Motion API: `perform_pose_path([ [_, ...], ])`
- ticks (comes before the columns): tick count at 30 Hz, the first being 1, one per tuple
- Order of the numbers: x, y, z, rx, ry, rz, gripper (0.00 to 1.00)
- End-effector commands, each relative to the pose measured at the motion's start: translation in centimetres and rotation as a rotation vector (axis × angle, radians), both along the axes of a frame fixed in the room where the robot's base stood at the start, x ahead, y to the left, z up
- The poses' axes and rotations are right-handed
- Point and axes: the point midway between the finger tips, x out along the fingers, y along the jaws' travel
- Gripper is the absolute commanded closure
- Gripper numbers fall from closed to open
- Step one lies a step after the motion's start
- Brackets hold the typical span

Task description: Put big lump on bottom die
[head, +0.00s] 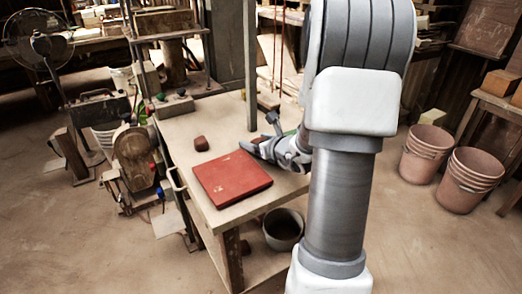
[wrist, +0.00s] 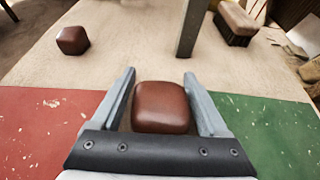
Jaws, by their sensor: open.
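My gripper (head: 259,132) is open low over the table, beside the red slab's far right corner. In the wrist view, a reddish-brown lump (wrist: 162,107) sits between the open fingers of my gripper (wrist: 159,73). I cannot tell whether either finger touches it. In the head view this lump is hidden by my gripper. Another brown lump (head: 201,143) lies on the table beyond the red slab, and also shows in the wrist view (wrist: 72,40). The lump between the fingers looks larger, but it is nearer the camera. I cannot tell which part is the bottom die.
The red slab (head: 231,179) lies on the wooden table (head: 181,132); a green surface (wrist: 266,138) is on the right. Bare tabletop separates the two lumps.

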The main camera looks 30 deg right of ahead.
Motion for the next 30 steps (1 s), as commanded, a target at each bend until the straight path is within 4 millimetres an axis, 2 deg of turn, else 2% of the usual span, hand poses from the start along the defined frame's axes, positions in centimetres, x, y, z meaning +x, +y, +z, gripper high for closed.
perform_pose_path([
  [2,0.0,0.0,0.0,0.0,0.0,0.0,0.22],
  [15,-0.1,0.0,0.0,0.0,0.0,0.0,1.0],
  [25,0.0,0.0,0.4,-0.001,-0.003,0.0,1.0],
  [30,0.0,0.0,2.0,-0.003,-0.005,0.001,1.0],
])
